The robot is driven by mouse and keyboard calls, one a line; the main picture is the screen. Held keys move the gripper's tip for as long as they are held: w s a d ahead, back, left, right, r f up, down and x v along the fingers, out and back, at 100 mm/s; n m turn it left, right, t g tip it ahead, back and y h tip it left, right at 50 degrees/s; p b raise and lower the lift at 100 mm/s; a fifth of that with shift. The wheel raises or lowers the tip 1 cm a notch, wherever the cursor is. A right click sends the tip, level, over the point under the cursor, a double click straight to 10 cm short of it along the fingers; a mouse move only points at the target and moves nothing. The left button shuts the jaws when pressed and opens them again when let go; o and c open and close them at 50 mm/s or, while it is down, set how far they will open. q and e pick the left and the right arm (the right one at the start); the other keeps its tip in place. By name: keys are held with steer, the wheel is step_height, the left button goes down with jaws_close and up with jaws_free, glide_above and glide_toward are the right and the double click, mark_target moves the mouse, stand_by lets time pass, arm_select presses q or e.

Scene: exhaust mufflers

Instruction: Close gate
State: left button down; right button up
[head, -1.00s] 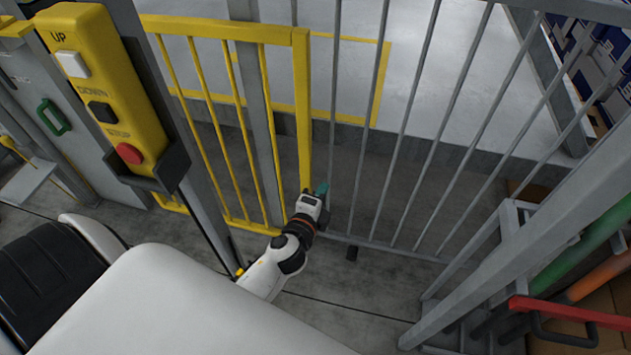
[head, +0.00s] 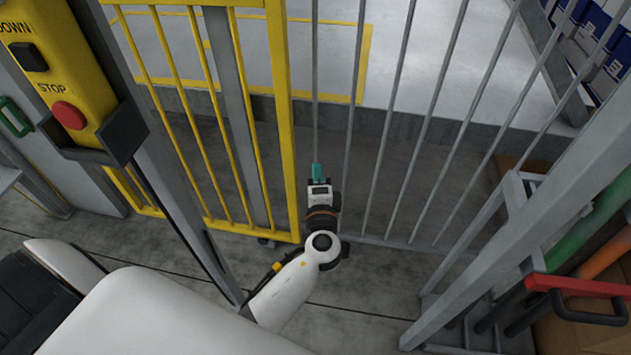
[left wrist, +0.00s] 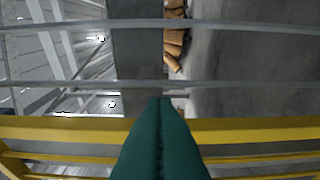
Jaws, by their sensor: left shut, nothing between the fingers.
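The yellow barred gate (head: 283,130) stands upright left of centre in the head view, its right end post beside grey railing bars (head: 352,120). My left gripper (head: 317,172) is just right of that post, low down, with its teal fingers pointing away from me toward the railing. The fingers are shut and empty. In the left wrist view the shut fingers (left wrist: 160,125) overlap a yellow gate bar (left wrist: 245,130), with grey bars (left wrist: 230,84) beyond. I cannot tell whether the fingers touch the post or a bar. My right gripper is not in view.
A yellow control box with a red stop button (head: 69,115) hangs on a grey post at the left. A grey frame (head: 500,215) and a red bar (head: 580,287) stand at the right. Bare grey floor (head: 370,290) lies in front of the railing.

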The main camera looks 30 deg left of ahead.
arm_select(q)
steer(key=x, duration=0.6)
steer(key=shift+s+a, duration=0.3)
steer(key=shift+a, duration=0.3)
steer(key=shift+s+a, duration=0.25)
steer(key=shift+a, duration=0.35)
steer(key=shift+s+a, duration=0.3)
steer(key=shift+a, duration=0.3)
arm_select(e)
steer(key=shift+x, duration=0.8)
